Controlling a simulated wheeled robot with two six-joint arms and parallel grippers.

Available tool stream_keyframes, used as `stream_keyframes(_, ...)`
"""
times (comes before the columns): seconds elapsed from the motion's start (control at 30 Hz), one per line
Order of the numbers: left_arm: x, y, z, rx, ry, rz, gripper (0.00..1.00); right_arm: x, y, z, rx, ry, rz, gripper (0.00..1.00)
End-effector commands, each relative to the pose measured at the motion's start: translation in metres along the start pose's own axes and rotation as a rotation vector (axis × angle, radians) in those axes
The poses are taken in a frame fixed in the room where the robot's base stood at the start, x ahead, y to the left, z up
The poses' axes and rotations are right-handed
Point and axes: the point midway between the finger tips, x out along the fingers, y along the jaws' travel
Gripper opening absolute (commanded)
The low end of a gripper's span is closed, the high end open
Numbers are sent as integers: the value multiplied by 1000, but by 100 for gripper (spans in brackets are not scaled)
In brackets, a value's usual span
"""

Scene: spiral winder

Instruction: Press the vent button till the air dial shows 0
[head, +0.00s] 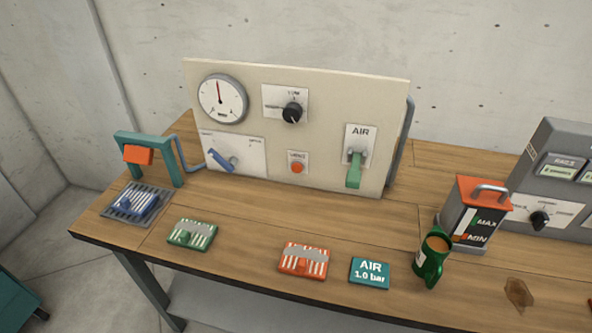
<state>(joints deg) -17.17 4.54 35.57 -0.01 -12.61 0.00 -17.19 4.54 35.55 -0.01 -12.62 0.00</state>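A cream panel (330,110) stands upright at the back of the wooden table. A round white dial (222,99) sits at its upper left, its red needle pointing nearly straight up; its small marks are too small to read. A round orange-red button (297,168) sits on a small white plate low in the panel's middle, and the plate's label is not readable. A green lever (355,170) on a plate marked AIR points down at the panel's right. Neither of my grippers is in view.
The panel also bears a black knob (292,112) and a blue valve handle (222,160). On the table (215,265) are a teal frame (147,137), several cards and pads, a green jug (430,260), an orange-topped canister (473,215) and a grey box (560,160). Space before the button is clear.

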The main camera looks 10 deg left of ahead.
Motion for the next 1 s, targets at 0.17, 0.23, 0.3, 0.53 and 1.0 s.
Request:
stream_keyframes(0.17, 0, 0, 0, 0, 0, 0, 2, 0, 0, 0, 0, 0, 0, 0)
stream_keyframes(0.23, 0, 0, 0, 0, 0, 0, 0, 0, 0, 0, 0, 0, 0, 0)
stream_keyframes(0.3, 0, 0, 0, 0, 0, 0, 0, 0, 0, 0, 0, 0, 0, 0)
stream_keyframes(0.53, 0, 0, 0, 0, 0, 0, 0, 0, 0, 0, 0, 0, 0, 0)
stream_keyframes(1.0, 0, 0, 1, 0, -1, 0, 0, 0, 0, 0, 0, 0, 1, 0)
